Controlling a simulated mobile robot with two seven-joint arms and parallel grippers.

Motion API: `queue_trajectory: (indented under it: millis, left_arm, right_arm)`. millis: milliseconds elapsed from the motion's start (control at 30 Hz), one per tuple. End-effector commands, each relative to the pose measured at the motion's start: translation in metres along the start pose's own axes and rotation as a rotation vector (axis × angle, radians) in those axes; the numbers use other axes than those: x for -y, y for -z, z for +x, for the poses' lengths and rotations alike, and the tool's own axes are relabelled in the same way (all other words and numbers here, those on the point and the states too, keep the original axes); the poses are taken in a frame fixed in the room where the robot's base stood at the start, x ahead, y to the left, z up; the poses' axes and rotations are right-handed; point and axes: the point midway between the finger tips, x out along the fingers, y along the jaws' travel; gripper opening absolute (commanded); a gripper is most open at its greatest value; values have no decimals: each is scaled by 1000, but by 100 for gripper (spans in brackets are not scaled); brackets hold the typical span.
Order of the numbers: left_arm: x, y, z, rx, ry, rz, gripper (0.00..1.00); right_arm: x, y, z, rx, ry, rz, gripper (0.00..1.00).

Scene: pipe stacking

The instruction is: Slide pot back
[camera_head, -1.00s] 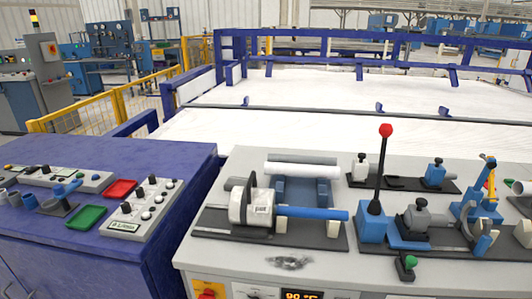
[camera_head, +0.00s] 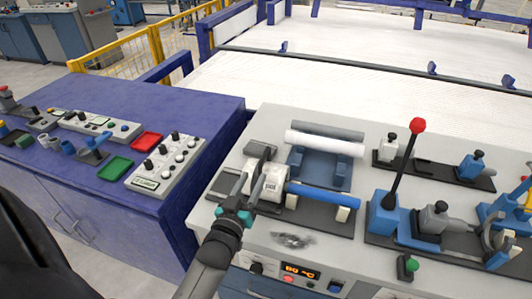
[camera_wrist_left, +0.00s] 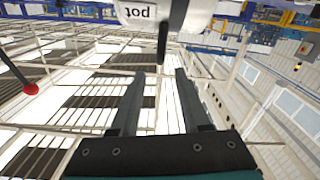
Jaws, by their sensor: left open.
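The pot (camera_head: 273,189) is a pale, rounded block with a printed label, on a dark base plate at the left of the grey bench. In the left wrist view the pot (camera_wrist_left: 185,12) fills the top edge, its "pot" lettering upside down. A thin dark rod (camera_wrist_left: 162,42) runs from it towards the space between my fingers. My left gripper (camera_head: 258,188) is at the pot's near left side in the head view. In the wrist view its two fingers (camera_wrist_left: 161,72) are apart, with nothing clamped. Whether a finger touches the pot cannot be told. My right gripper is not seen.
A blue cylinder (camera_head: 322,196) lies beside the pot, with a white pipe (camera_head: 325,144) behind. A red-knobbed lever (camera_head: 405,165) stands to the right. A blue console (camera_head: 75,190) with trays and buttons is at the left. The bench's front top is mostly clear.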

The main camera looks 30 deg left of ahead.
Motion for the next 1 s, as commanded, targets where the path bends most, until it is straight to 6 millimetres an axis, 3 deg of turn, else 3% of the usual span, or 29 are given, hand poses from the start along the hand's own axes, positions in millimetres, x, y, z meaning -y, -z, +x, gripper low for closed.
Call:
queue_trajectory:
  millis: [300, 600, 1000]
  left_arm:
    - [0, 0, 54, -1, 0, 0, 46]
    - [0, 0, 96, 0, 0, 0, 46]
    - [0, 0, 111, 1, 0, 0, 46]
  right_arm:
    - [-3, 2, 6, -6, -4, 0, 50]
    - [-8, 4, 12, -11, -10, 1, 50]
    - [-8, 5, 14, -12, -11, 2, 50]
